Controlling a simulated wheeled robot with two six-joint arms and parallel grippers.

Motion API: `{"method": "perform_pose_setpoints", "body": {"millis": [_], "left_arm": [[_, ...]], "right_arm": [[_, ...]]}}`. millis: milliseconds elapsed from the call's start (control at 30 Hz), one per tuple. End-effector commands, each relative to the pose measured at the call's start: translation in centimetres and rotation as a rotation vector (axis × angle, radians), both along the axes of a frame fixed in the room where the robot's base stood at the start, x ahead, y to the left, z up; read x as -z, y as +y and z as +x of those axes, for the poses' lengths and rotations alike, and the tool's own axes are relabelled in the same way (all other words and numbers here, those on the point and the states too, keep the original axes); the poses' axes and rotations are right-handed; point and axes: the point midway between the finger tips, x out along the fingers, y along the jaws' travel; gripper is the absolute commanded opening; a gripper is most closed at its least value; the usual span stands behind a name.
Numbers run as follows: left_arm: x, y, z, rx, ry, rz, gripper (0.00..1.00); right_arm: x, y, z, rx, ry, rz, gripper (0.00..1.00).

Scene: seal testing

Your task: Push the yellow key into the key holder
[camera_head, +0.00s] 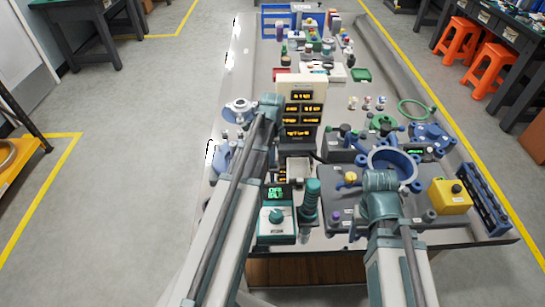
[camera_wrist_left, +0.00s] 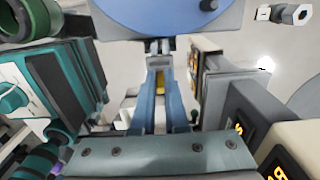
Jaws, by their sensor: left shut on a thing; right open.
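In the left wrist view, the blue fingers of my left gripper (camera_wrist_left: 161,66) are close together on a small yellow piece, seemingly the yellow key (camera_wrist_left: 162,86). Most of it is hidden between the fingers. In the head view my left gripper (camera_head: 270,104) is beside the tall cream display unit (camera_head: 310,85); its fingers are hidden by the wrist. A small grey fitting shows at the fingertips in the wrist view; I cannot tell whether it is the key holder. My right gripper (camera_head: 380,182) is open near the blue ring (camera_head: 391,163); its fingertips are hard to make out.
A teal-and-white instrument (camera_head: 277,222) with a green display stands right of my left arm. A yellow box (camera_head: 449,195) with a dark button and a blue rack (camera_head: 484,199) stand at the right. Small items crowd the far table; some bare surface lies at middle distance.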

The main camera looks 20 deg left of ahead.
Motion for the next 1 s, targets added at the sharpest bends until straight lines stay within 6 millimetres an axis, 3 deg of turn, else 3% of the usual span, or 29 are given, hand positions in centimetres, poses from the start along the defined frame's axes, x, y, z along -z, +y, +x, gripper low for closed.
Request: {"method": "perform_pose_setpoints", "body": {"millis": [633, 667, 833, 1000], "left_arm": [[0.41, 0.01, 0.00, 0.000, 0.000, 0.000, 0.00], [0.35, 0.01, 0.00, 0.000, 0.000, 0.000, 0.15], [0.32, 0.00, -0.01, 0.000, 0.000, 0.000, 0.46], [0.32, -0.03, -0.08, 0.000, 0.002, -0.001, 0.46]], "right_arm": [[0.41, 0.00, 0.01, 0.000, 0.000, 0.000, 0.70], [0.35, 0.00, 0.00, 0.000, 0.000, 0.000, 0.70], [0.31, 0.00, 0.00, 0.000, 0.000, 0.000, 0.70], [0.32, 0.00, 0.00, 0.000, 0.000, 0.000, 0.70]]}}
